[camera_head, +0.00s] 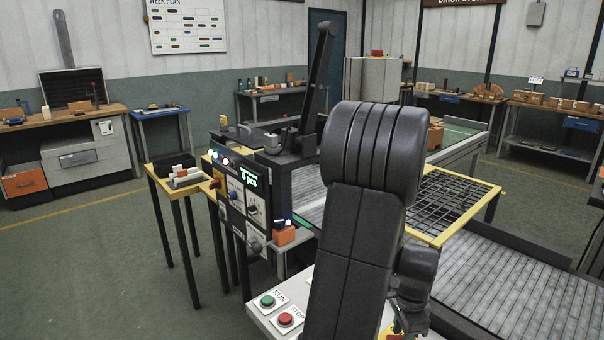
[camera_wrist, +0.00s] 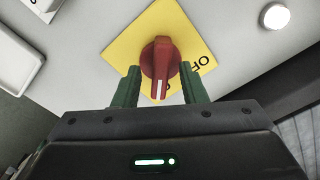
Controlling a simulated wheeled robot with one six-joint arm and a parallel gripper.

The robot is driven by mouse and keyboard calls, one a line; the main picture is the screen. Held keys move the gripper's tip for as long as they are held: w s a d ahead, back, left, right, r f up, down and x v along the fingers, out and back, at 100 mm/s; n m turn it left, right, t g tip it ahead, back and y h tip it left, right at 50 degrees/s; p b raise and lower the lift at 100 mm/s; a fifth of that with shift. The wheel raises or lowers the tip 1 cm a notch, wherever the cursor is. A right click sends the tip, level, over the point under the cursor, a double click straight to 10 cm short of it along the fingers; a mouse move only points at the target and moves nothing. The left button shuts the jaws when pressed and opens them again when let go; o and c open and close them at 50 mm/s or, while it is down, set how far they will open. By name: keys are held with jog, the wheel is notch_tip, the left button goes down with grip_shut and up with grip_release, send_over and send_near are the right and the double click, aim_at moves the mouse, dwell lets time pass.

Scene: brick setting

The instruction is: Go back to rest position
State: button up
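In the wrist view my gripper (camera_wrist: 160,72) has its two green fingers apart, one on each side of a red rotary knob (camera_wrist: 160,62). A gap shows between each finger and the knob. The knob sits on a yellow plate (camera_wrist: 122,48) with part of the letters "OF" visible. Its white mark points down toward my gripper. In the head view my black arm fills the middle and hides most of the gripper. A bit of red and yellow (camera_head: 394,332) shows at the bottom edge beside the arm.
A control box with a green display (camera_head: 249,179) and a panel with green (camera_head: 267,301) and red (camera_head: 286,319) buttons stand left of my arm. A yellow-framed grate (camera_head: 458,200) and a roller conveyor (camera_head: 520,290) lie to the right. The floor at left is clear.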

jog(key=n+p, duration=0.1)
jog(key=n, duration=0.4)
jog(key=shift+n, duration=0.3)
notch_tip(320, 180, up, 14)
jog(key=shift+f, duration=0.1)
dwell(0.4)
